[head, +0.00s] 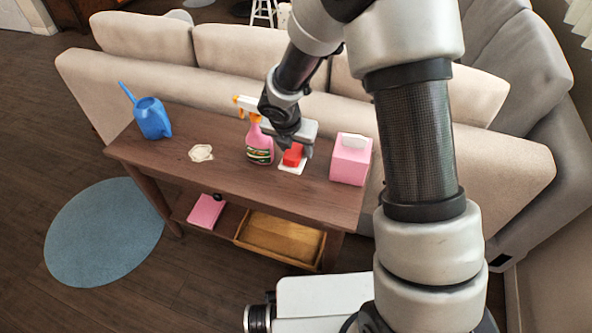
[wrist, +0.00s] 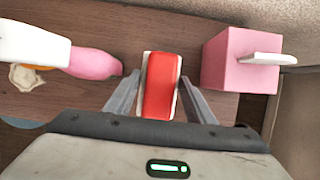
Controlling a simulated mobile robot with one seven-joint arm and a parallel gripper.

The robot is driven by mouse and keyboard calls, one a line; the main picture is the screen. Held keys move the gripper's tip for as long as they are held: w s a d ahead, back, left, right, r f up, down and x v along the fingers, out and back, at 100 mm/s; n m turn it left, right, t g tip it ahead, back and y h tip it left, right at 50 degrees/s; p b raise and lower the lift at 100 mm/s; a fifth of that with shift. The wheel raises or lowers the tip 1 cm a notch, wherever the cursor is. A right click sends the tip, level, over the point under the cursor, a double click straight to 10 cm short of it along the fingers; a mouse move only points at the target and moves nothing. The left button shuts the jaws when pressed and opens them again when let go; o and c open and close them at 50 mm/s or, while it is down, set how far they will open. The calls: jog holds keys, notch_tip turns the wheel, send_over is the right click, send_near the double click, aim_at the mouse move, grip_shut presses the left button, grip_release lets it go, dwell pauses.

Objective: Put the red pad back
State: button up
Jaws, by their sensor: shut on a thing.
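The red pad (head: 293,155) is a small red block at the right half of the wooden console table. A flat white piece (head: 287,169) shows under it in the head view, and a white edge frames the red pad (wrist: 160,85) in the wrist view. My gripper (head: 294,151) points down over it. In the wrist view its two fingers (wrist: 162,82) stand at either side of the pad, shut on it. I cannot tell whether the pad is lifted or rests on the white piece.
A pink spray bottle (head: 259,145) stands close left of my gripper, a pink tissue box (head: 350,162) close right. A crumpled cloth (head: 201,153) and blue watering can (head: 152,118) are further left. A sofa (head: 150,38) backs the table. A wooden tray (head: 280,238) and pink item (head: 206,211) lie below.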

notch_tip(320, 180, down, 7)
jog(key=b, duration=0.2)
jog(key=shift+r+b, duration=0.2)
jog(key=shift+b, duration=0.15)
jog(key=shift+f, duration=0.2)
jog(key=o, duration=1.1)
jog(key=shift+r, duration=0.1)
